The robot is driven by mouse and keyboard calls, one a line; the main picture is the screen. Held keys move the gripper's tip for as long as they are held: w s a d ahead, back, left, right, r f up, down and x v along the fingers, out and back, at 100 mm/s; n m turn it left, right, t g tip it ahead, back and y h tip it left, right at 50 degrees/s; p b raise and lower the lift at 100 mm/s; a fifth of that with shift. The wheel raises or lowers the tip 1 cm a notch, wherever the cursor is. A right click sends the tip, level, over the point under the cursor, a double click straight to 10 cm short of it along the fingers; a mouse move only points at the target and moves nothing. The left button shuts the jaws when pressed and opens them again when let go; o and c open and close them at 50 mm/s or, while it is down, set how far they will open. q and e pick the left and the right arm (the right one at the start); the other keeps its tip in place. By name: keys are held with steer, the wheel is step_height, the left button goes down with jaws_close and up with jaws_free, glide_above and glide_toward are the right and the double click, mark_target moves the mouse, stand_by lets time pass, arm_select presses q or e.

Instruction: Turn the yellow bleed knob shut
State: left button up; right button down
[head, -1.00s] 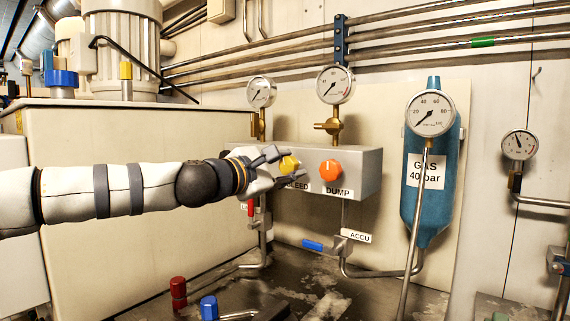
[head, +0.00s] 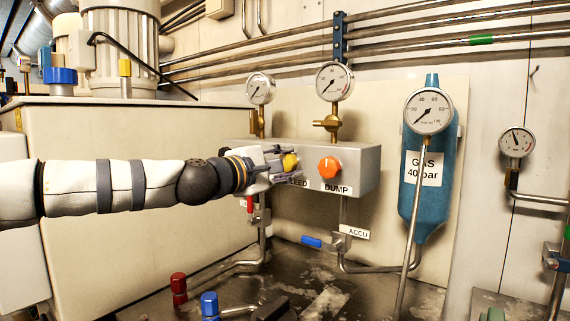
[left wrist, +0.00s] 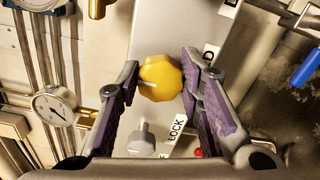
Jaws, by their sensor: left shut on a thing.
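The yellow bleed knob (head: 290,162) sits on the front of the grey valve box (head: 364,172), left of the orange dump knob (head: 330,167). My left gripper (head: 282,162) reaches in from the left and is shut on the yellow knob. In the left wrist view the yellow knob (left wrist: 160,78) lies between the two fingertips of my gripper (left wrist: 158,84), one on each side. A pale mark shows on the knob's face. The BLEED label is partly hidden by the gripper. My right gripper is not in view.
Two gauges (head: 334,82) stand on brass fittings above the box. A blue gas cylinder (head: 424,195) with a gauge and a steel pipe stands to the right. Red (head: 179,285) and blue (head: 209,304) capped fittings stand below. A pale cabinet (head: 120,210) lies behind my arm.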

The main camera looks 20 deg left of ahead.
arm_select(q)
steer(key=o, duration=1.2)
steer(key=shift+c, duration=0.2)
steer(key=v, duration=1.2)
